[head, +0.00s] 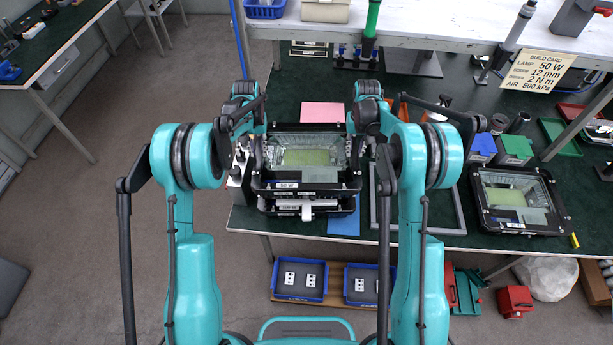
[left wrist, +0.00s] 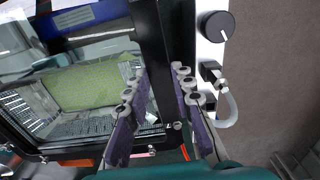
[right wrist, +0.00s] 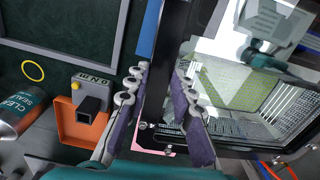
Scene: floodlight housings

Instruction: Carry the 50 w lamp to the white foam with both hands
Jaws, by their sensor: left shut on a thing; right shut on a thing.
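The 50 W lamp (head: 305,186) is a black-framed floodlight with a glass front, a bright reflector and a yellow-green panel. It lies face up between my grippers. My left gripper (head: 256,152) is shut on its left rim; the fingers (left wrist: 160,78) straddle the black edge in the left wrist view. My right gripper (head: 354,152) is shut on its right rim, and the right wrist view shows its fingers (right wrist: 158,78) around that edge. Black framing and a white part show below the lamp's front. I cannot make out the white foam for certain.
A second floodlight (head: 485,213) lies on the dark green bench at the right. A pink sheet (head: 322,112) is behind the held lamp, a blue sheet (head: 343,225) in front. A grey frame (head: 455,228) lies to the right. A white control box (left wrist: 207,55) is close beside my left gripper.

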